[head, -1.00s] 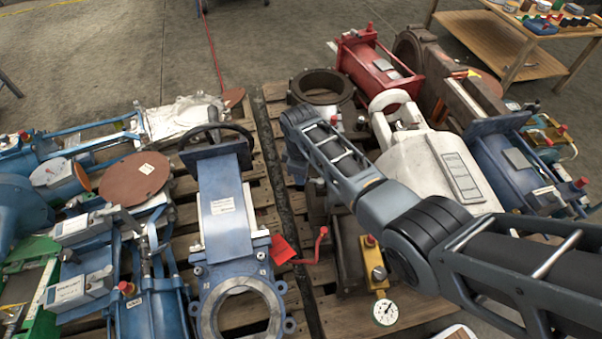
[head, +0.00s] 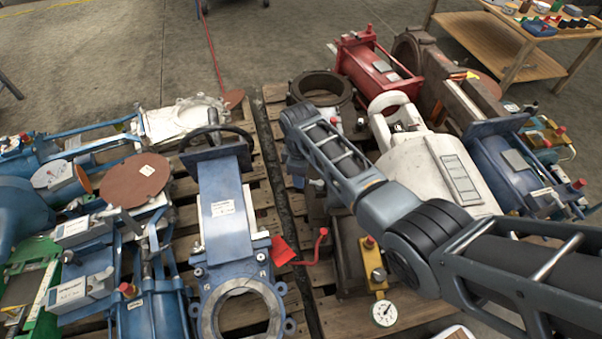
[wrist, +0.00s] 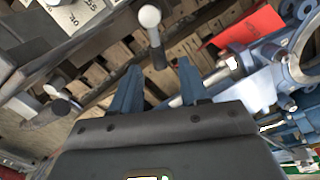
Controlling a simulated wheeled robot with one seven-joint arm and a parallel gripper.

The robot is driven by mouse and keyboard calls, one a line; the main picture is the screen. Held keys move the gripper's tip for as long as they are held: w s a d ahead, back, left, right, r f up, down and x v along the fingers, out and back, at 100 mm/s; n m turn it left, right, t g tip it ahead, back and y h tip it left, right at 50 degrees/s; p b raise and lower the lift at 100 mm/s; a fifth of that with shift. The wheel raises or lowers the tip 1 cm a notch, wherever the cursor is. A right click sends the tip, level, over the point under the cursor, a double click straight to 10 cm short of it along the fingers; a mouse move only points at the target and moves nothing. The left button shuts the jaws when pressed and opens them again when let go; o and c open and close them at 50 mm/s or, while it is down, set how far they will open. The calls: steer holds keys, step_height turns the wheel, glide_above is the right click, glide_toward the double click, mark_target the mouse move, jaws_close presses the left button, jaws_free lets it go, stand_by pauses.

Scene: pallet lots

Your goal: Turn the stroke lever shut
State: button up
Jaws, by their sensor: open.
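In the wrist view a lever with a pale ball knob (wrist: 150,16) and a short grey stem stands just beyond my gripper (wrist: 158,85). The two blue fingers are apart, with the foot of the stem seen between and beyond their tips. The fingers do not look closed on it. I cannot tell whether they touch it. In the head view my arm hides most of the gripper. A red bent lever (head: 320,245) shows there beside a red tag (head: 282,251), right of a blue gate valve (head: 223,215).
A white valve body (head: 432,165) and a red actuator (head: 375,65) lie on the right pallet. Blue valves crowd the left pallet. The concrete floor (head: 110,60) behind is clear.

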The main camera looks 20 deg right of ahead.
step_height(320, 180, up, 6)
steer(key=shift+s+a+r+p, duration=0.1)
steer(key=shift+s+r+p, duration=0.1)
steer(key=shift+p, duration=0.95)
